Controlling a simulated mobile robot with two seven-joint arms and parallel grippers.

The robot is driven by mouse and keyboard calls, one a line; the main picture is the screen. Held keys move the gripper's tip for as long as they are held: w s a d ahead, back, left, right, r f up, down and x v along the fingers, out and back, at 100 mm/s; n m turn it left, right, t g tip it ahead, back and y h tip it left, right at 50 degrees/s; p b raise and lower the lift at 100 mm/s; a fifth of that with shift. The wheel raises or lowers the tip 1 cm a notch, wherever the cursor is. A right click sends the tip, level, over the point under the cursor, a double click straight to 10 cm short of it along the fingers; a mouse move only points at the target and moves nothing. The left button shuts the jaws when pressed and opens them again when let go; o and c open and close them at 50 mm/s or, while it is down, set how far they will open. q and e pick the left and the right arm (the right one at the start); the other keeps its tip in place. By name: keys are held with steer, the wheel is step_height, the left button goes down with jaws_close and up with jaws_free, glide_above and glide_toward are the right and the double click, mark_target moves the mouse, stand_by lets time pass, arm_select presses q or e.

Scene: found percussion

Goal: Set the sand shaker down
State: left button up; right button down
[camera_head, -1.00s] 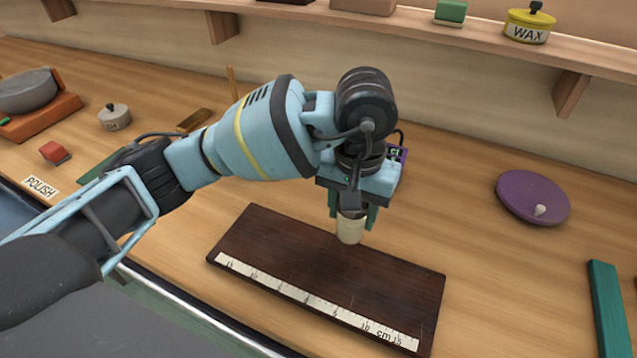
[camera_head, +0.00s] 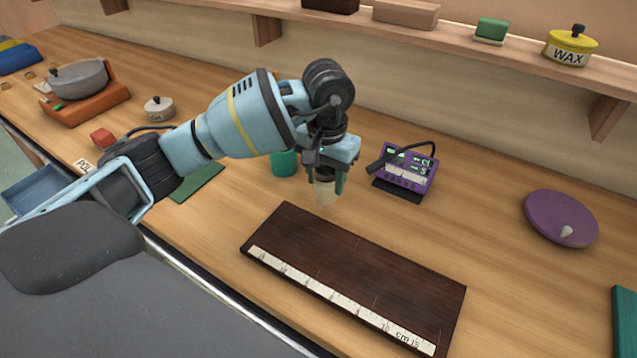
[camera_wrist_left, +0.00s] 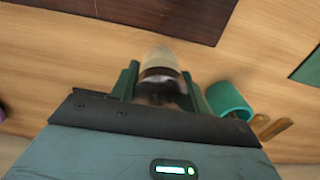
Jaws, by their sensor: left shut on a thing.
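The sand shaker (camera_head: 324,191) is a small pale cup-like body with a dark upper part. My left gripper (camera_head: 327,178) is shut on it and points down, behind the dark wooden board's far left corner. In the left wrist view the shaker (camera_wrist_left: 160,65) sits between the green fingers (camera_wrist_left: 158,85), its pale end pointing away from the gripper. I cannot tell whether its base touches the bench. My right gripper is in neither current view.
The dark board (camera_head: 360,270) with a ruler strip lies in front. A teal cup (camera_head: 285,163) stands close behind the left gripper. A purple device (camera_head: 407,172) stands to the right, with a purple disc (camera_head: 561,219) farther right. Bare bench lies between the board and the device.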

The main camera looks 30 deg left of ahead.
mark_target(320, 187)
arm_select(q)
steer(key=shift+w+a, duration=0.15)
steer(key=shift+a, duration=0.2)
steer(key=shift+w+a+f+p, duration=0.1)
steer(key=shift+a+f+p, duration=0.15)
steer(key=shift+f, duration=0.4)
steer(key=shift+w+a+f+p, duration=0.1)
steer(key=shift+a+f, duration=0.15)
steer(key=shift+f, duration=0.95)
steer(key=shift+f, duration=0.15)
steer(key=o, duration=1.1)
steer(key=shift+o, duration=0.5)
step_height(320, 187, up, 12)
steer(key=shift+r, duration=0.15)
